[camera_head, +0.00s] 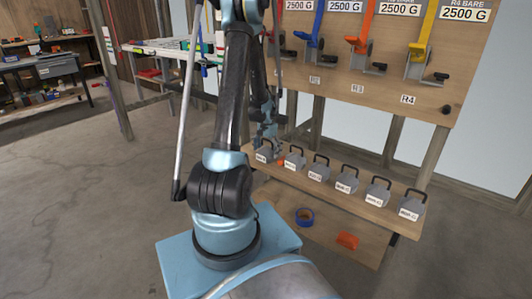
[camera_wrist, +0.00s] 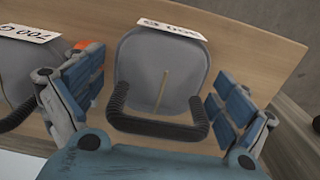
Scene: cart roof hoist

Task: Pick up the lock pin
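I cannot identify a lock pin for sure. In the wrist view, a thin tan strip (camera_wrist: 162,90) shows on a grey weight (camera_wrist: 140,62); I cannot tell if it is a separate pin or a mark. My gripper (camera_wrist: 158,100) is open, with its blue-grey fingers on either side of the weight and its black handle (camera_wrist: 158,127). Nothing is visibly held. An orange piece (camera_wrist: 86,45) is partly hidden behind the left finger. In the head view, my gripper (camera_head: 266,138) is over the left end of the weight row, and the orange piece (camera_head: 281,161) shows there.
Several labelled grey weights (camera_head: 346,180) with black handles line a wooden shelf (camera_head: 305,184). A blue ring (camera_head: 305,216) and an orange block (camera_head: 347,240) lie on the lower board. Coloured levers hang on the panel (camera_head: 380,88) above. Floor at left is open.

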